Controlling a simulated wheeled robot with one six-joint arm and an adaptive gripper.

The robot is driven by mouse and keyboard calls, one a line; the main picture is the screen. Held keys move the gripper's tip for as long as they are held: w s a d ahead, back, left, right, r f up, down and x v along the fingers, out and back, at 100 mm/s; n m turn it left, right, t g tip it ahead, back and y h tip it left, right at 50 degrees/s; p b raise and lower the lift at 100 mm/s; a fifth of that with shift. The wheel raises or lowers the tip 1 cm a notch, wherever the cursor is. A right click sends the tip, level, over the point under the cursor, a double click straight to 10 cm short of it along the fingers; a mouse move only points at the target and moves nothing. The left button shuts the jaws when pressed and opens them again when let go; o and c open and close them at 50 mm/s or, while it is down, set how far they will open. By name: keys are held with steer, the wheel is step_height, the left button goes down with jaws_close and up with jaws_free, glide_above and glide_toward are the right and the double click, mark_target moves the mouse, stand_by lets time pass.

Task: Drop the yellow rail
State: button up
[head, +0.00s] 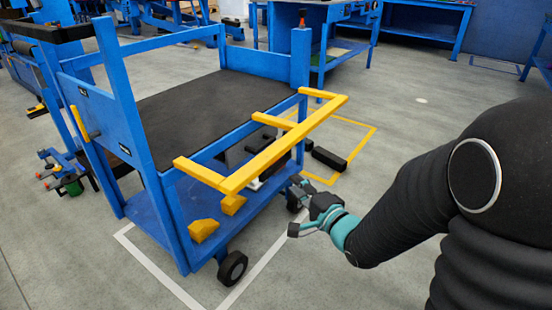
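The yellow rail (288,142) is a U-shaped bar on the near side of the blue cart (116,88). It sticks out level from the cart's upper frame, with its long bar toward me and its arms running back to the cart. My gripper (296,208) is below and to the right of the rail, near the cart's lower shelf and a wheel. It is apart from the rail.
Yellow blocks (204,229) lie on the cart's lower shelf. A black bar (329,158) lies by the cart within yellow floor tape (366,138). Blue workbenches (330,22) stand at the back. The grey floor in front of the cart is clear.

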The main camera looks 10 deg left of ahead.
mark_target(278, 169)
steer(key=x, duration=1)
steer(key=shift+w+a, duration=0.15)
steer(key=shift+w, duration=0.05)
jaws_close()
